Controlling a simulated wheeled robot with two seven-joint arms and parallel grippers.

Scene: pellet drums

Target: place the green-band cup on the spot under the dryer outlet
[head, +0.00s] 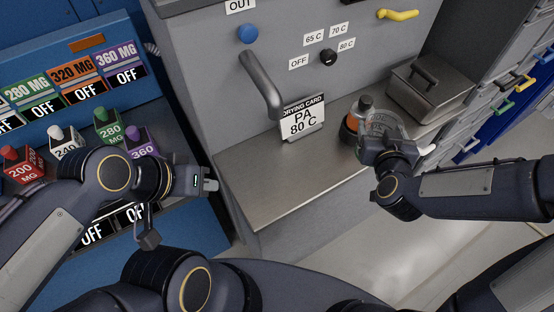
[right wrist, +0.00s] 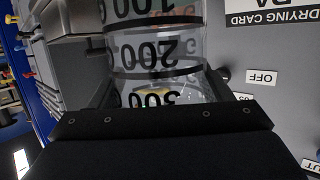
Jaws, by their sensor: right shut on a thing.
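My right gripper (head: 378,140) is shut on a clear cup (head: 386,124) over the right part of the steel ledge. In the right wrist view the cup (right wrist: 155,48) shows dark marks 100, 200 and 300, upside down in the picture. I cannot make out a green band on it. The dryer outlet is a grey bent pipe (head: 262,85) on the dryer front, left of the cup. The ledge (head: 265,182) below it is bare, and I see no marked spot there. My left gripper (head: 211,180) is left of the ledge; its jaw state is unclear.
A drying card (head: 302,122) reading PA 80 C stands beside the pipe. A lidded steel box (head: 425,92) stands behind right.

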